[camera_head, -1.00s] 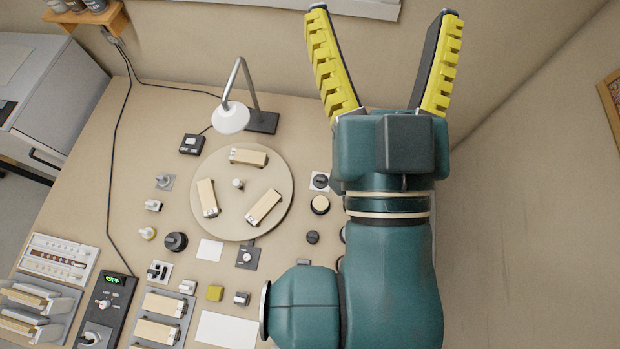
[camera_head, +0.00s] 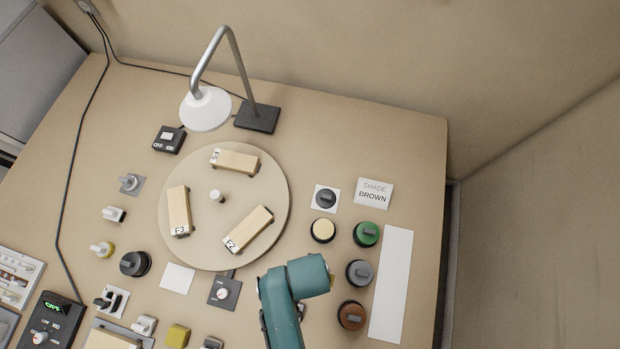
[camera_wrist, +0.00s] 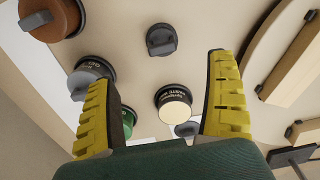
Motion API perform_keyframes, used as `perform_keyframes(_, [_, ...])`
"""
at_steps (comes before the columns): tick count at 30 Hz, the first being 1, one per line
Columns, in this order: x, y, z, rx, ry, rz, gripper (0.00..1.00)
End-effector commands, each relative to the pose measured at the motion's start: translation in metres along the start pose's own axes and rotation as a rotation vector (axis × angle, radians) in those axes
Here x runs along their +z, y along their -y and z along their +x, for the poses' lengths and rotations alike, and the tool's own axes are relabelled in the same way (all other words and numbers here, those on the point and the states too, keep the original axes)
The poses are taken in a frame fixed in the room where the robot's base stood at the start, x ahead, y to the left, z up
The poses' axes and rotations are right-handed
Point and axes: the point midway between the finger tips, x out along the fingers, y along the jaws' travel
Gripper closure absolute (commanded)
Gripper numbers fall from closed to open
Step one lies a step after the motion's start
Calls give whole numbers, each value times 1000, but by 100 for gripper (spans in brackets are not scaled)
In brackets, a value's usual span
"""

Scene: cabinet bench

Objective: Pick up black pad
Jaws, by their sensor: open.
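A black round pad (camera_head: 135,263) with a raised grip sits on the bench left of the turntable in the head view. A smaller dark round piece (camera_head: 326,199) with a bar grip lies on a white square right of the turntable. In the wrist view another dark round piece (camera_wrist: 162,41) with a bar grip stands on the bench, just beyond the gap between my fingertips. I cannot tell which is the task's black pad. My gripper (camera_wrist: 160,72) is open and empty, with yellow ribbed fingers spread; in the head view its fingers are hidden.
Cream (camera_head: 323,230), green (camera_head: 367,234), grey (camera_head: 360,273) and brown (camera_head: 351,315) round pads stand at right, beside a white strip (camera_head: 392,285). A turntable (camera_head: 275,190) carries three blocks. A lamp (camera_head: 257,117) stands behind it.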

Motion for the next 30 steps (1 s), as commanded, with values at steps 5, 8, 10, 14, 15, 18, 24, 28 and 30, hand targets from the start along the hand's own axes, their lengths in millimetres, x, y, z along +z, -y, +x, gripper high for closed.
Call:
perform_keyframes(5, [0,0,47,0,1,0,13])
perform_keyframes(8, [-2,0,65,-1,-3,-1,13])
perform_keyframes(10, [-1,0,72,-1,-2,-1,13])
perform_keyframes(14, [-3,1,86,-2,-3,-1,13])
perform_keyframes(15, [-3,1,94,-1,-2,-1,13])
perform_keyframes(18, [-5,2,113,-1,-2,-1,13])
perform_keyframes(24, [-5,2,126,-2,-4,-1,13])
perform_keyframes(28, [-5,2,125,-2,-4,-1,13])
perform_keyframes(30, [-5,2,125,-2,-4,-1,21])
